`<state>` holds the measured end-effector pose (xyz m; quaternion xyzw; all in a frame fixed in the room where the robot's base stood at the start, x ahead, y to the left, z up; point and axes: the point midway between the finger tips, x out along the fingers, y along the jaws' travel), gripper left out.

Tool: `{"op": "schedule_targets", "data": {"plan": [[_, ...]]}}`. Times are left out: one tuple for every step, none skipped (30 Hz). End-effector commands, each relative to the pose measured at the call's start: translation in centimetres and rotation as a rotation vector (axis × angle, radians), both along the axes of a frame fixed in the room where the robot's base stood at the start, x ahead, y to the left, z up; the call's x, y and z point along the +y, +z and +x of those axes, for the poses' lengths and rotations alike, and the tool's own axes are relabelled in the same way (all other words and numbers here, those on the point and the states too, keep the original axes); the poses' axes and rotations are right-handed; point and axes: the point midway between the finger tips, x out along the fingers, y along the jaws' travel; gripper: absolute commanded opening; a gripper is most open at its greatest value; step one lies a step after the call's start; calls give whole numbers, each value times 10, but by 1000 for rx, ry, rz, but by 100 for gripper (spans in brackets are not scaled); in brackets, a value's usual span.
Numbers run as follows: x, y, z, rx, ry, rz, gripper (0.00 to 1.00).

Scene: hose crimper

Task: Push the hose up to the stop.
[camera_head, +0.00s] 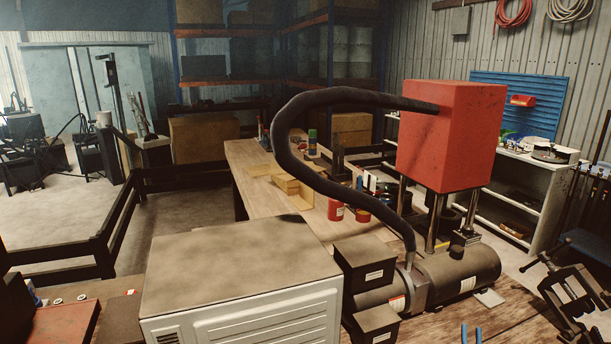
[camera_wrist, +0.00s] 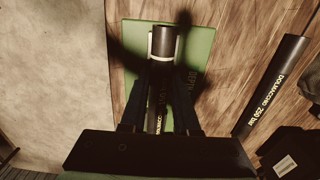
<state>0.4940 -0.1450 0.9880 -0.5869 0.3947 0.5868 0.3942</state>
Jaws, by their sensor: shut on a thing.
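In the wrist view, my gripper (camera_wrist: 163,68) is shut on a short black hose (camera_wrist: 163,42) with yellow lettering. The hose lies lengthwise between the two dark fingers, and its far end sticks out past the fingertips. The hose is over a green plate (camera_wrist: 205,45) with dark lettering along its right part. Pale strips show at the hose's far end, on both sides and across it. I cannot tell a stop apart from these, nor whether the hose end touches one. My gripper and this hose do not show in the head view.
A second black hose (camera_wrist: 270,85) lies on the wooden top to the right in the wrist view. In the head view, a red box (camera_head: 450,135) stands on metal posts, with a thick curved hose (camera_head: 290,150) to the machine's cylinder (camera_head: 460,275). A pale cabinet (camera_head: 240,270) stands in front.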

Motion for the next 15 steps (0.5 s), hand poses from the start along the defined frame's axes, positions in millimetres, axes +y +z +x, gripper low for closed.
{"op": "schedule_targets", "data": {"plan": [[-2,0,1,0,-1,-1,0],[-2,0,1,1,0,-1,0],[-3,-1,1,1,0,-1,0],[-4,-1,2,0,0,-1,0],[-5,-1,2,1,0,-1,0],[-6,-1,2,1,0,-1,0],[-6,-1,3,1,0,-1,0],[-7,-1,3,1,0,-1,0],[-8,-1,3,1,0,-1,0],[-9,-1,3,1,0,-1,0],[-10,-1,4,1,0,-1,0],[-11,-1,4,0,0,-2,0],[-12,-1,4,0,-1,-2,0],[-12,-1,5,0,-1,-2,0],[-13,-1,5,0,-1,-2,0]]}}
